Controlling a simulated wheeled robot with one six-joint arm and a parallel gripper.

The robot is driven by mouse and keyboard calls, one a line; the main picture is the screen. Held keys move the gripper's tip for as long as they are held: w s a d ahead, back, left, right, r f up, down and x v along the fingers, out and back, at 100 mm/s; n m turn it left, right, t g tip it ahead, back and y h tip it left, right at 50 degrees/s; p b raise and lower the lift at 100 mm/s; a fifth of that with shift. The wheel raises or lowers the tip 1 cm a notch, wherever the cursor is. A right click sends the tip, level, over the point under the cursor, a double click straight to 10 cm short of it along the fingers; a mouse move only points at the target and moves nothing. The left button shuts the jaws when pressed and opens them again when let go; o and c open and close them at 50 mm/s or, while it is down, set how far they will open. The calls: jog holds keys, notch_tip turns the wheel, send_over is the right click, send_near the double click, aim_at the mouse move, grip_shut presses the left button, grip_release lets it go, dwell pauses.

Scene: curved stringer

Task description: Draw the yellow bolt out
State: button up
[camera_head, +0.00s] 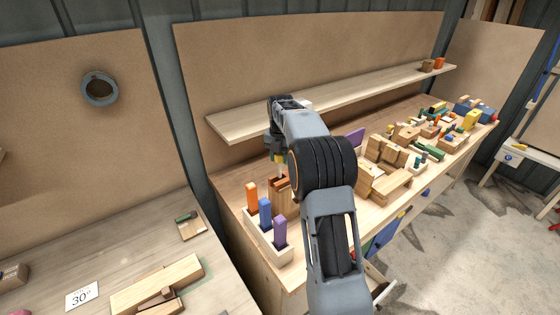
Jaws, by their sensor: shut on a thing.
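My gripper (279,151) points down over the near left end of the workbench, partly hidden by my own arm. It is shut on the yellow bolt (280,158), of which a small yellow part shows at the fingertips. A pale shaft shows just below the yellow part. A wooden block (280,200) with a reddish-brown top stands upright directly below. My arm covers its right side, and I cannot tell whether the bolt's lower end is still inside the block.
A wooden holder (265,245) with orange, blue and purple upright pieces stands in front of the block. A shelf (340,99) runs behind the gripper. Several wooden assemblies crowd the bench to the right. Another table (120,255) is at lower left.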

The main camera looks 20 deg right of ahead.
jog(key=shift+r, duration=2.4)
